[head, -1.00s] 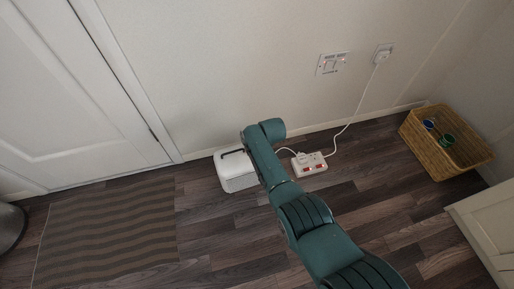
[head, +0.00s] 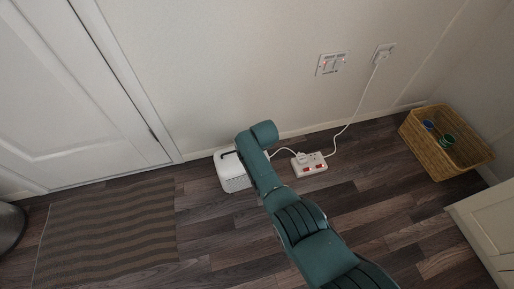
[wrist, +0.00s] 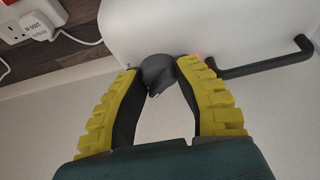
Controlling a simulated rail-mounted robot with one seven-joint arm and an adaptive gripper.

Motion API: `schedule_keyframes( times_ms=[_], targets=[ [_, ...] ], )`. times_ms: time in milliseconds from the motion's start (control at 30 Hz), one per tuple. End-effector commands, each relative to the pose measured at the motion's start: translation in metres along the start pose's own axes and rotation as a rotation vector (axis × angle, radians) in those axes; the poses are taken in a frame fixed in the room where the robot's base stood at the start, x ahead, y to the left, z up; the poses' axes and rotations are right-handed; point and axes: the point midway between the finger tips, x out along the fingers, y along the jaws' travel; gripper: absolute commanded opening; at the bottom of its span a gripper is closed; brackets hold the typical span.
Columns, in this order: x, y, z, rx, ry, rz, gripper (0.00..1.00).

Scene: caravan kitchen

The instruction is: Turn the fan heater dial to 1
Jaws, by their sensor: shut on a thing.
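The fan heater (head: 234,172) is a white box on the floor against the wall, partly hidden behind my arm in the head view. In the wrist view its white top (wrist: 150,25) fills the upper middle, with a black handle (wrist: 265,64) at the right. A dark grey dial (wrist: 157,72) sits on the heater between my yellow fingertips. My gripper (wrist: 160,78) is shut on the dial, one finger on each side. Dial markings are not readable here. A small red glow shows beside the right fingertip. The gripper is hidden by my arm in the head view.
A white power strip (head: 309,163) with red switches lies on the floor right of the heater, its cable running to a wall socket (head: 383,52). A wicker basket (head: 446,147) stands at the right. A striped mat (head: 108,232) lies at the left.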

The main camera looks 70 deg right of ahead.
Motion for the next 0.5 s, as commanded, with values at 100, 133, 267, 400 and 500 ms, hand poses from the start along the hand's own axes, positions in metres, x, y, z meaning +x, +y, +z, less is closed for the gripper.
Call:
schedule_keyframes(
  times_ms=[100, 133, 267, 400, 500],
  targets=[
    [0.0027, -0.0006, 0.0038, 0.07, -0.007, 0.03, 0.0],
    [0.0027, -0.0007, 0.0038, 0.087, -0.006, 0.037, 0.0],
    [0.0028, -0.0014, 0.0038, 0.152, -0.006, 0.063, 0.0],
    [0.0032, -0.001, 0.0047, 0.201, -0.008, 0.084, 0.0],
    [0.0032, -0.0008, 0.0046, 0.223, -0.008, 0.093, 0.0]
  ],
)
